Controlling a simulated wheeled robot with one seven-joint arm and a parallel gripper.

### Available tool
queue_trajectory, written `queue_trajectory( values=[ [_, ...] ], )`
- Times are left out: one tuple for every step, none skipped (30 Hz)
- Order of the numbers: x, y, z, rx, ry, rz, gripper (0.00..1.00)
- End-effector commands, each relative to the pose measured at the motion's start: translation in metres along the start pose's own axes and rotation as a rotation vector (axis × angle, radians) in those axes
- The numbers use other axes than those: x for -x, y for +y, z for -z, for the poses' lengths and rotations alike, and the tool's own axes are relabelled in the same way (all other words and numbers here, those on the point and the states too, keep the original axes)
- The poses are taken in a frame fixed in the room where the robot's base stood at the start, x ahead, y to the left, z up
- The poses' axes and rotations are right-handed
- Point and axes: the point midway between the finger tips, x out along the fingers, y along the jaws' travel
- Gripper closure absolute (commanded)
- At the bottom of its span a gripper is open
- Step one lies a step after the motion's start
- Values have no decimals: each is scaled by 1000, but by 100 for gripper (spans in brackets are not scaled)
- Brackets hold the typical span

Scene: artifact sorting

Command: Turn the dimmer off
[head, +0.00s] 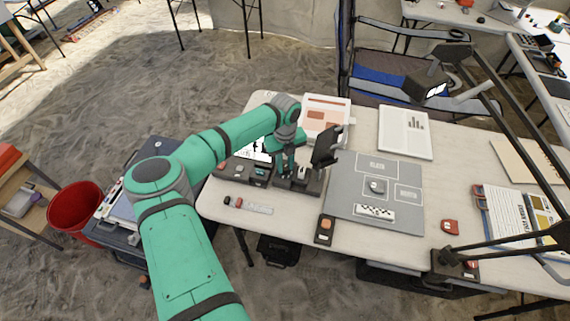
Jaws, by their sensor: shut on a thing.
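My gripper (289,170) points down over a dark grey device (311,187) on the table's left half. Its jaws are shut on a small part at the top of this device; the fingers hide most of that part. A raised dark plate (326,147) stands just right of the gripper. A small dark box with an orange knob (325,226) lies apart, near the table's front edge. The desk lamp's head (428,88) shows a bright face, and its dark base (455,265) with a red-orange spot stands at front right. I cannot tell which control is the dimmer.
A grey mat (347,208) with marked boxes, a small round object and a checkered strip lies right of the gripper. Small dark boxes (246,172) sit to its left. The lamp's long arm (502,88) crosses the right side. Papers (405,133) lie at the back.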

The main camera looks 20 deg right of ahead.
Motion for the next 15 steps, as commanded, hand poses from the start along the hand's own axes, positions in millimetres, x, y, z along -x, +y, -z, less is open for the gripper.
queue_trajectory(
  values=[
    [1,-1,0,4,0,2,100],
    [1,-1,0,6,0,2,100],
    [1,-1,0,8,0,2,100],
    [1,-1,0,9,0,2,100],
    [1,-1,0,9,0,1,100],
    [1,-1,0,10,0,1,100],
    [1,-1,0,10,0,1,100],
    [1,-1,0,10,0,1,100],
    [1,-1,0,9,0,1,100],
    [1,-1,0,9,-1,1,100],
    [1,-1,0,9,-1,1,100],
    [1,-1,0,9,-1,1,100],
    [1,-1,0,9,-1,1,100],
    [1,-1,0,9,-1,1,74],
    [1,-1,0,9,-1,0,64]
  ],
)
